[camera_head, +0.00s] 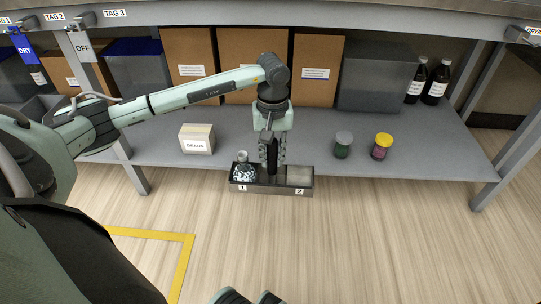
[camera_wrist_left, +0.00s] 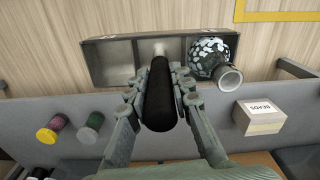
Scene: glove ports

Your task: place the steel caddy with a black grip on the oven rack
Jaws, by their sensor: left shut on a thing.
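The steel caddy (camera_head: 271,189) is a long open tray with compartments marked 1 and 2 and an upright black grip (camera_head: 272,157). My left gripper (camera_head: 272,145) is shut on that grip, which the left wrist view also shows between the fingers (camera_wrist_left: 158,95). The caddy looks level and lies across the lower shelf's front edge in the head view, with floor behind it in the left wrist view. A round clear bottle with dark and white contents (camera_head: 243,168) is in compartment 1. Compartment 2 looks empty. I see no oven rack. My right gripper is out of view.
The lower grey shelf (camera_head: 225,130) bears a BEADS box (camera_head: 197,138), a green jar (camera_head: 343,146), a yellow-lidded jar (camera_head: 381,147), brown bottles (camera_head: 437,82), cardboard boxes (camera_head: 254,60) and grey bins (camera_head: 376,77). A worktop (camera_head: 300,12) overhangs it. The wooden floor (camera_head: 370,240) in front is clear.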

